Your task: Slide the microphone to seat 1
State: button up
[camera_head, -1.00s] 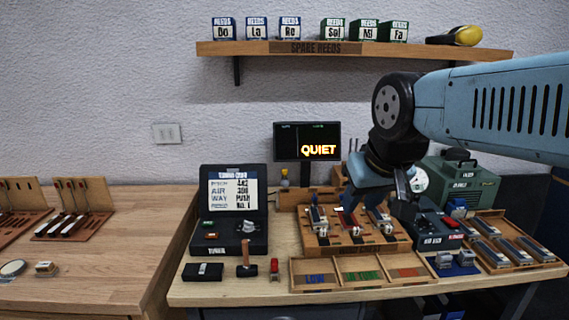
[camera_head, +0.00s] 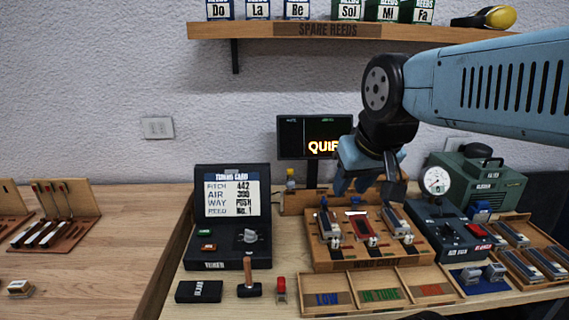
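A wooden stand (camera_head: 375,262) on the right bench holds three metal-topped reed blocks in a row: a left one (camera_head: 328,228), a middle one (camera_head: 362,227) and a right one (camera_head: 397,222). I cannot pick out the microphone with certainty; it may be among the small parts at the back of the stand, partly behind my gripper. Seat numbers are not readable. My gripper (camera_head: 352,188) points down above the back of the stand, between the left and right blocks. Its blue fingers appear apart, with nothing visible between them.
A display reading "QUIET", partly covered (camera_head: 302,140), stands behind. The tuning case (camera_head: 232,250) is at left, a gauge box (camera_head: 445,235) at right. A three-part tray (camera_head: 375,305) lies in front. The reed shelf (camera_head: 270,31) runs above.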

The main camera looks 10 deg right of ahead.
jog(key=shift+w+a, duration=0.1)
jog(key=shift+a, duration=0.05)
jog(key=w+r+m+g, duration=0.1)
jog(key=w+r+m, duration=0.15)
jog(key=w, duration=0.65)
jog(key=w+r+m+g, duration=0.2)
jog(key=w+m, duration=0.1)
jog(key=w, duration=0.6)
jog(key=m+g, duration=0.3)
jog(key=m, duration=0.3)
send_over(290, 183)
jog(key=w, duration=0.2)
notch_tip(290, 183, down, 8)
jog(key=r, duration=0.1)
jog(key=f, duration=1.2)
jog(key=shift+w+d+f, duration=0.15)
jog(key=shift+w+d, duration=0.05)
jog(key=shift+d, duration=0.15)
grip_shut()
